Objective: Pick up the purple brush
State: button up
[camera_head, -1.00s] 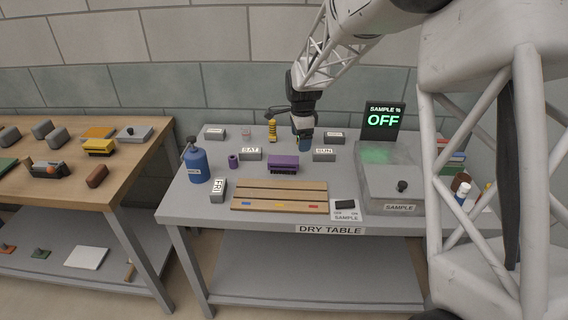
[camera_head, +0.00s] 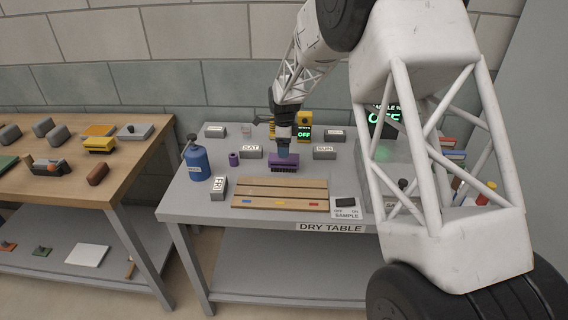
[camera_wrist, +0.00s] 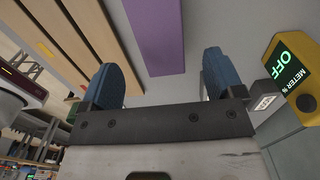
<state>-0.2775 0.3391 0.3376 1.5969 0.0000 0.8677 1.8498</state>
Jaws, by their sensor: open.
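The purple brush (camera_head: 283,168) lies on the grey dry table, behind the slatted wooden rack. My gripper (camera_head: 283,152) is just above and behind it, pointing down, with its blue fingertips overlapping the brush's back edge in the head view. In the wrist view the purple brush (camera_wrist: 156,34) shows as a long block beyond the gap between the two blue fingers (camera_wrist: 170,80). The fingers are spread apart with nothing between them. I cannot tell how high the fingertips are above the brush.
Grey blocks stand around the brush, including SAT (camera_head: 251,152), SUN (camera_head: 325,152) and FRI (camera_head: 218,188). A yellow meter (camera_head: 304,124) stands behind my gripper. A blue bottle (camera_head: 196,160) and a small purple cylinder (camera_head: 234,159) are to the left. The wooden rack (camera_head: 280,194) lies in front.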

aim_at(284, 161)
jog(key=shift+f, duration=1.25)
jog(key=shift+f, duration=0.1)
jog(key=shift+f, duration=2.5)
jog(key=shift+c, duration=0.3)
jog(key=c, duration=1.1)
jog(key=shift+r, duration=0.1)
